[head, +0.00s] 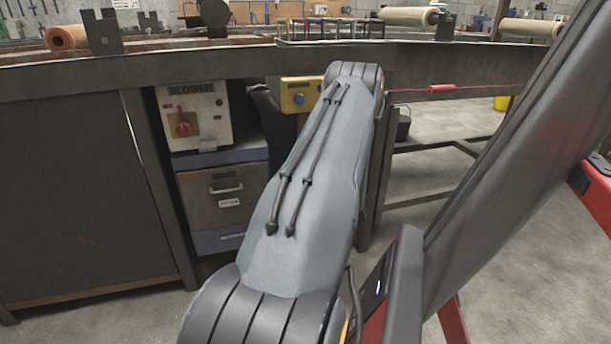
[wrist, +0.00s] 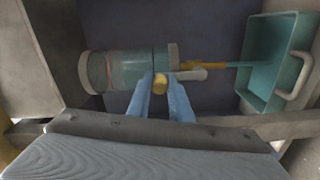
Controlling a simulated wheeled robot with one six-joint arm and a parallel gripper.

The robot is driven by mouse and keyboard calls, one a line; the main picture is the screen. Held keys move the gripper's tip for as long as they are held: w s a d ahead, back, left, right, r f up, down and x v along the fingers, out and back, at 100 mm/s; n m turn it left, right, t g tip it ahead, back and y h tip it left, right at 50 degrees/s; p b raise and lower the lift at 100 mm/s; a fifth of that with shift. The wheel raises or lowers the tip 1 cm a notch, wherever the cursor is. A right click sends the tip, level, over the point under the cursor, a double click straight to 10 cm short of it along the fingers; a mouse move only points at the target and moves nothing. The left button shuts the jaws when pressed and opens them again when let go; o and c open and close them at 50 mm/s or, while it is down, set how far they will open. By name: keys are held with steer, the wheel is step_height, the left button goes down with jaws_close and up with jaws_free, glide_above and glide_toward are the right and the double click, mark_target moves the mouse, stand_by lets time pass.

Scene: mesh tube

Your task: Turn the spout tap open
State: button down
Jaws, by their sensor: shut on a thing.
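In the wrist view, the two blue fingers of my gripper (wrist: 161,88) are shut on a small brass-coloured knob, which appears to be part of the spout tap (wrist: 160,83). A pale lever-like piece (wrist: 190,75) extends right just beyond the fingertips. Behind it a brass spout (wrist: 203,65) runs right from a teal cylinder (wrist: 133,68) with grey end caps, lying on its side. The exact contact and the tap's turn angle cannot be told. In the head view, my arm hides the gripper and the tap.
A teal open container (wrist: 257,50) with a grey handle stands right of the spout. A grey beam (wrist: 80,122) crosses close below the gripper. In the head view, a blower control box (head: 195,117) and a yellow button box (head: 300,96) sit under the long bench (head: 215,62).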

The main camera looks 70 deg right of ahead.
stand_by(0.5)
steer(key=c, duration=1.6)
jaws_free()
steer(key=shift+w+a, duration=0.1)
steer(key=p+v, duration=0.2)
steer(key=v, duration=0.5)
steer(key=shift+s+a, duration=0.25)
steer(key=shift+a, duration=0.1)
